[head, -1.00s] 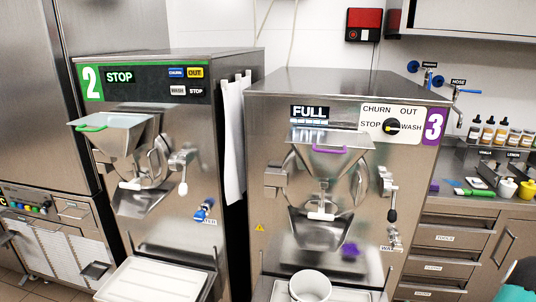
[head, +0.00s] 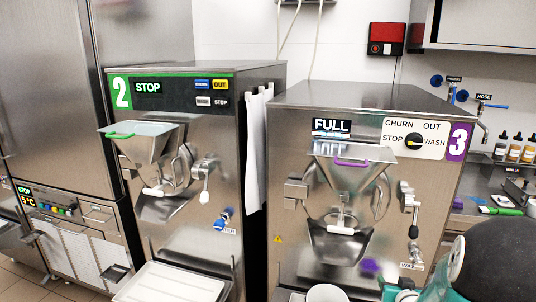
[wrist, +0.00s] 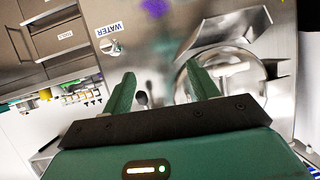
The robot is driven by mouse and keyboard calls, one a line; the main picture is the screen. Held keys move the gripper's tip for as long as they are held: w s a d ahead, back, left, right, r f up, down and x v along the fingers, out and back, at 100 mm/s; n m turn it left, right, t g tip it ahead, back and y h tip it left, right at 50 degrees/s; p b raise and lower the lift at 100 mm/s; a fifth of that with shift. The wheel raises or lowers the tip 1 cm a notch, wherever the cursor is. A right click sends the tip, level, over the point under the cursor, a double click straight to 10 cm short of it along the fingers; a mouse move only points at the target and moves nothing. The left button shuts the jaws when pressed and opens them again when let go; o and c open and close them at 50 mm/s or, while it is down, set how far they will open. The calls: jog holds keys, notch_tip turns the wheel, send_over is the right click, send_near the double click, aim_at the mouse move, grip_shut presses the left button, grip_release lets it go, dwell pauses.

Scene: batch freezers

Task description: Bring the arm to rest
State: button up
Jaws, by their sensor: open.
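My gripper (wrist: 160,72) shows in the wrist view as two green fingers spread apart, with nothing between them. Past the fingers are the steel front of a machine, a metal chute and a label reading WATER (wrist: 111,29). In the head view my arm (head: 500,262), dark and teal, is at the lower right, in front of machine 3 (head: 300,215). The fingertips cannot be made out there. I cannot tell whether the fingers touch the machine.
Machine 2 (head: 185,105) stands left of machine 3, its display reading STOP. Machine 3's display (head: 331,127) reads FULL. A white tub (head: 326,293) stands below its chute. A white tray (head: 172,284) is under machine 2. Bottles (head: 514,148) line the right shelf.

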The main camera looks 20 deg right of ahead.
jog(key=s+a+r+n+g+y, duration=0.1)
jog(key=a+r+g, duration=0.1)
jog(key=a+r, duration=0.55)
jog(key=a+r+n+g+y, duration=0.1)
jog(key=a+r, duration=0.3)
jog(key=a, duration=0.7)
jog(key=s+a+r+n+g+y, duration=0.1)
jog(key=s+a+r+y, duration=0.1)
jog(key=s+a, duration=0.5)
jog(key=s+a+r+n+g+y, duration=0.1)
jog(key=s+a+r+n+g, duration=0.1)
jog(key=s+a, duration=0.5)
jog(key=shift+s+a+r+n+y, duration=0.2)
jog(key=shift+a+r+n+y, duration=0.15)
jog(key=shift+a, duration=0.65)
